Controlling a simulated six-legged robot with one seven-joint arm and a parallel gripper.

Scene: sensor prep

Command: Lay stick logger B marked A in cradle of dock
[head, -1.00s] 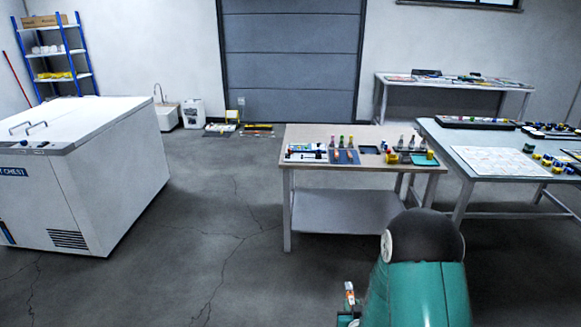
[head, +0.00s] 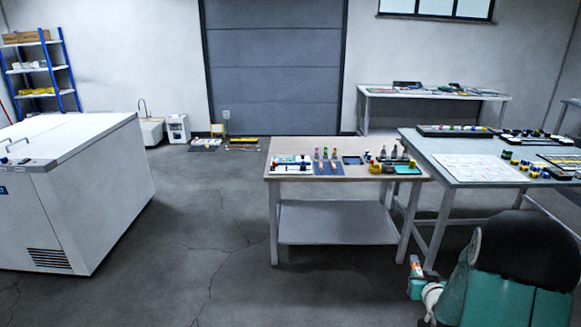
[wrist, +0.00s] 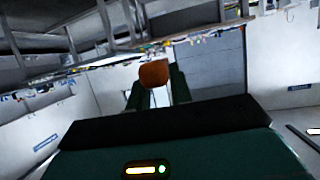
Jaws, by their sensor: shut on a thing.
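My gripper (head: 416,277) is low in front of the wooden table, to the right in the head view. It is shut on a small stick-like thing (head: 415,265) with an orange part, likely the stick logger; its mark is too small to read. In the wrist view an orange-brown end (wrist: 154,73) of the held thing shows between the two dark green fingers of my gripper (wrist: 156,90). The dock and its cradle cannot be picked out for certain; a white board with blue and red parts (head: 291,168) lies at the left of the tabletop.
The wooden table (head: 345,174) holds several small bottles, a blue mat and a green tray (head: 407,170). A grey-green table (head: 480,173) with a white sheet stands to its right. A white chest (head: 95,205) is at the left. The floor between is clear.

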